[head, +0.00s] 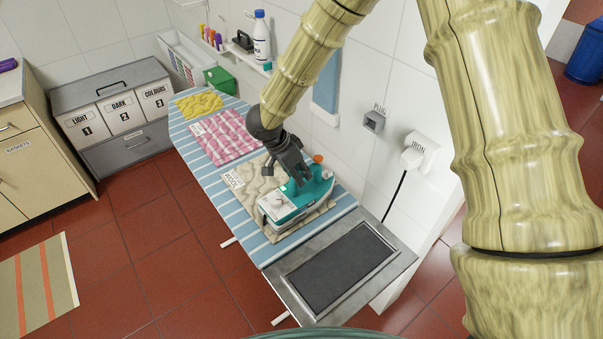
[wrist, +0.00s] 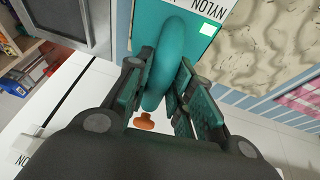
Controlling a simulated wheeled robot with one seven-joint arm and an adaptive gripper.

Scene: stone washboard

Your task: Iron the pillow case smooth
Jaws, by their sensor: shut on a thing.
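The iron (head: 270,212) is teal and white with an orange knob. It is on a wrinkled beige cloth (head: 262,177) with a label that seems to read WOOL. My gripper (head: 297,182) is shut on the iron's teal handle (wrist: 172,48), with one finger on each side in the wrist view. The beige cloth also shows in the wrist view (wrist: 265,40), creased beside the iron. A pink checked cloth (head: 226,138) and a yellow cloth (head: 199,102) lie farther along the board, both rumpled. Cloth under the iron is hidden. I cannot tell which cloth is the pillow case.
The ironing board (head: 184,147) has blue and white stripes. A metal rest with a dark pad (head: 341,268) is at its near end. A wall socket box labelled IRON (head: 416,153) has a black cord.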

